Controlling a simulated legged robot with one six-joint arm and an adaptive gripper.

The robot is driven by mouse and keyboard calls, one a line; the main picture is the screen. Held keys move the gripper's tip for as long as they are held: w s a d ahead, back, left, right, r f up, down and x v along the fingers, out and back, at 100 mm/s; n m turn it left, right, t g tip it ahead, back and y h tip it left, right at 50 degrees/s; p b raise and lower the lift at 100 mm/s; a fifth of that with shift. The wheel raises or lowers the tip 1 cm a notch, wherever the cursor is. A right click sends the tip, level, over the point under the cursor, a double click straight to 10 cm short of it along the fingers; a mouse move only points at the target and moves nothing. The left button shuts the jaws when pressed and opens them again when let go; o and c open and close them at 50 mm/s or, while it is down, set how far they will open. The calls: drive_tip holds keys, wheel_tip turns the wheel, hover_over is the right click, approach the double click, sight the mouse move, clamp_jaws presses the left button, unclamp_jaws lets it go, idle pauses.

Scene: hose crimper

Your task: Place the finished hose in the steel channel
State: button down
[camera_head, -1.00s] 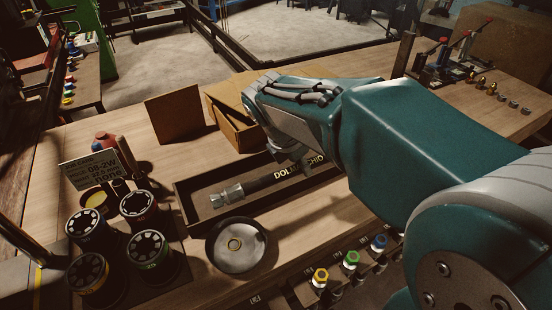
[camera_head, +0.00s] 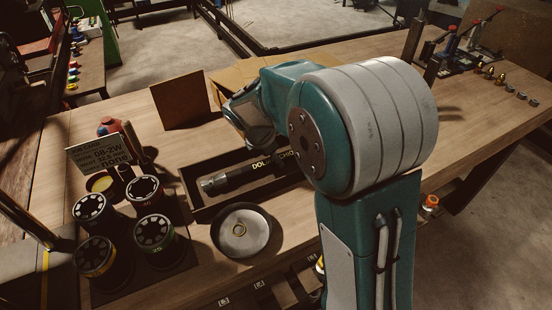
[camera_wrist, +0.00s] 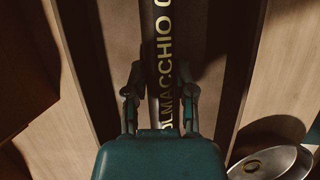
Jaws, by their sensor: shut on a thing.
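The finished hose (camera_head: 243,175) is black with pale lettering and a metal fitting at its left end. It lies lengthwise within the outline of the dark steel channel (camera_head: 196,210). I cannot tell whether it touches the channel floor. My gripper (camera_wrist: 160,95) is shut on the hose (camera_wrist: 163,45), with one finger on each side of it in the wrist view. The channel's right wall (camera_wrist: 238,70) runs beside the hose there. In the head view my arm hides the hose's right end and the channel's right end.
A round metal dish (camera_head: 241,231) stands in front of the channel. Several black die cylinders (camera_head: 155,235) and a job card (camera_head: 98,152) stand to its left. A brown board (camera_head: 181,100) stands behind. Fittings and small tools (camera_head: 470,45) are at the far right.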

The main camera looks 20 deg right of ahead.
drive_tip(key=shift+f, duration=0.3)
drive_tip(key=shift+f, duration=0.1)
drive_tip(key=shift+c, duration=2.2)
unclamp_jaws()
